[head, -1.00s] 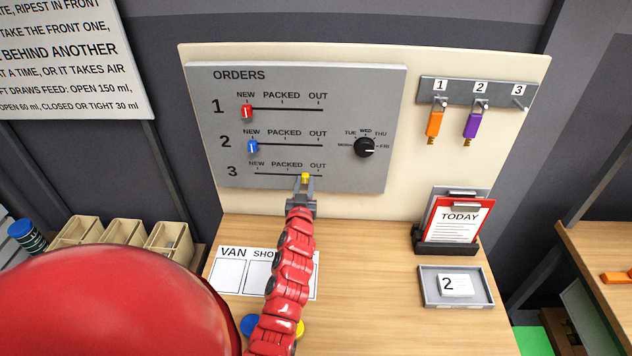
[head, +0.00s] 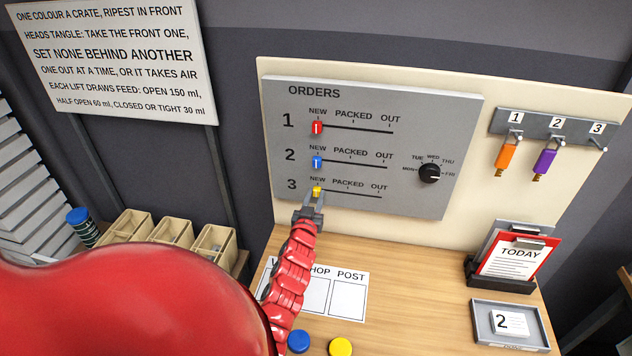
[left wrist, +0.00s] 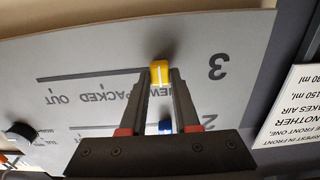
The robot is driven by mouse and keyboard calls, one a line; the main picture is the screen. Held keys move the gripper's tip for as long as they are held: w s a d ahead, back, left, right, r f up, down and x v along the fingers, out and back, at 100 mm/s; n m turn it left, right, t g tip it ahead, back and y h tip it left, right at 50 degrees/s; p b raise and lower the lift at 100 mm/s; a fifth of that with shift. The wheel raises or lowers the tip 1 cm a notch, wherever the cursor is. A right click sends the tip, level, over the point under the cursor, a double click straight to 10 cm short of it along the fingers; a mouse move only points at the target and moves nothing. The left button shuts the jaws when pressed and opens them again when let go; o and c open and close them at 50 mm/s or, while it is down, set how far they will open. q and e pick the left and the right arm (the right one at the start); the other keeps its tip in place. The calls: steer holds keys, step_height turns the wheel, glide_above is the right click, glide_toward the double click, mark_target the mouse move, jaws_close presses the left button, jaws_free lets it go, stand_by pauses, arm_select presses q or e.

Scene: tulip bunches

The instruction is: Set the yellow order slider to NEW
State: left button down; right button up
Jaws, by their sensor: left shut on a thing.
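The yellow slider (head: 317,191) is on row 3 of the grey ORDERS board (head: 430,150), at the left end of its slot under the NEW mark. My left gripper (head: 313,199) reaches up to it from below and is shut on its knob. In the left wrist view the yellow slider (left wrist: 160,72) sits between the fingertips of my left gripper (left wrist: 160,82). The red slider (head: 317,128) on row 1 and the blue slider (head: 317,162) on row 2 also stand at NEW. My right gripper is not in view.
A black day dial (head: 429,173) is on the board's right. Orange (head: 506,157) and purple (head: 545,162) tags hang on hooks 1 and 2. A TODAY clipboard (head: 512,256) and a grey tray (head: 480,306) stand on the wooden table (head: 420,290). Blue and yellow discs lie near the front.

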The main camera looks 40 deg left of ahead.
arm_select(q)
steer(key=c, duration=0.6)
jaws_free()
steer(key=shift+c, duration=0.2)
steer(key=b+v, duration=0.5)
steer(key=v, duration=1.2)
steer(key=shift+d+b, duration=0.2)
steer(key=shift+b, duration=0.15)
steer(key=shift+s+f, duration=0.1)
